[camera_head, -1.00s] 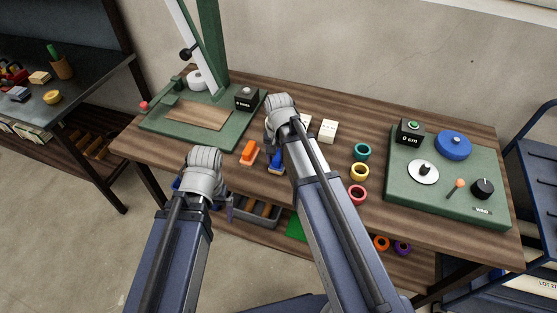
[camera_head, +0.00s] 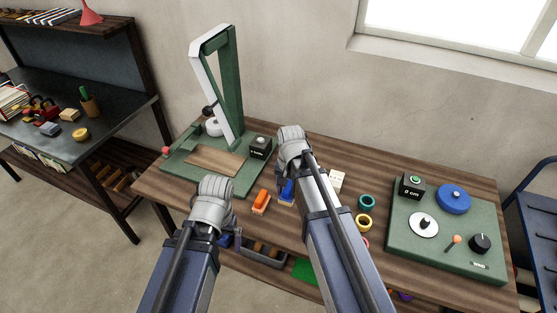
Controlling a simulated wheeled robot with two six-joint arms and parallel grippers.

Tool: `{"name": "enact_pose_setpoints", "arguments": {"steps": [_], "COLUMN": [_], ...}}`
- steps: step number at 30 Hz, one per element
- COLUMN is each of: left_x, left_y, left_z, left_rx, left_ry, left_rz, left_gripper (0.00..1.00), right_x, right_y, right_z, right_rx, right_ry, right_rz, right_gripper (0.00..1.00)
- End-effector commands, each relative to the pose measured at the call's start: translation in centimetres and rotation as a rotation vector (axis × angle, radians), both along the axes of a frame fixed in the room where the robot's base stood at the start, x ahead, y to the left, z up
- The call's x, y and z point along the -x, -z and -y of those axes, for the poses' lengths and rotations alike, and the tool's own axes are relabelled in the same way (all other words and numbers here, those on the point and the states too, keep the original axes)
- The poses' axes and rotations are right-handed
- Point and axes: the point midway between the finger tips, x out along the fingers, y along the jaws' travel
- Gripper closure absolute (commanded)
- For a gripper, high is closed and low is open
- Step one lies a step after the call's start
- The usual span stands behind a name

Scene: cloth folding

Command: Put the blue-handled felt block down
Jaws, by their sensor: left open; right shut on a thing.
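The blue-handled felt block (camera_head: 286,192) is at the middle of the bench, beside the orange-handled block (camera_head: 261,202). My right gripper (camera_head: 281,176) is shut on it, with the fingers mostly hidden behind my wrist and arm. I cannot tell whether the block touches the bench top or hangs just above it. My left gripper (camera_head: 226,236) is open and empty at the bench's front edge, its fingers partly hidden by its own wrist.
A green press with a wooden plate (camera_head: 215,161) stands at the back left, with a black box (camera_head: 260,147) beside it. A white block (camera_head: 337,181), coloured rings (camera_head: 366,202) and a green dial panel (camera_head: 395,238) lie to the right. A grey bin (camera_head: 262,257) sits below.

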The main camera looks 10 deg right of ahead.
Motion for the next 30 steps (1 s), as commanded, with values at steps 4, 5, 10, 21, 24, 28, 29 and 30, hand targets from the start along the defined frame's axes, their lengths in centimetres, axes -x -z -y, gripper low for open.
{"name": "enact_pose_setpoints", "arguments": {"steps": [4,5,10,21,24,28,29,30], "left_x": [0.0,0.0,0.0,0.0,0.0,0.0,0.0,0.0], "left_y": [0.0,0.0,-0.1,0.4,1.4,3.4,3.9,4.6], "left_z": [0.0,0.0,0.0,0.0,0.0,0.0,0.0,0.0], "left_rx": [0.000,0.000,0.000,0.000,0.000,0.000,0.000,0.000], "left_ry": [0.000,0.000,0.000,0.000,0.000,0.000,0.000,0.000], "left_rz": [0.000,0.000,0.000,0.000,0.000,0.000,0.000,0.000], "left_gripper": [0.00,0.00,0.00,0.00,0.00,0.00,0.00,0.00], "right_x": [0.0,0.0,0.0,0.0,0.0,0.0,0.0,0.0], "right_y": [0.0,0.0,-0.1,0.4,1.4,3.4,3.9,4.6], "right_z": [0.0,0.0,0.0,0.0,0.0,0.0,0.0,0.0], "right_rx": [0.000,0.000,0.000,0.000,0.000,0.000,0.000,0.000], "right_ry": [0.000,0.000,0.000,0.000,0.000,0.000,0.000,0.000], "right_rz": [0.000,0.000,0.000,0.000,0.000,0.000,0.000,0.000], "right_gripper": [0.94,0.94,0.94,0.94,0.94,0.94,0.94,0.94]}}
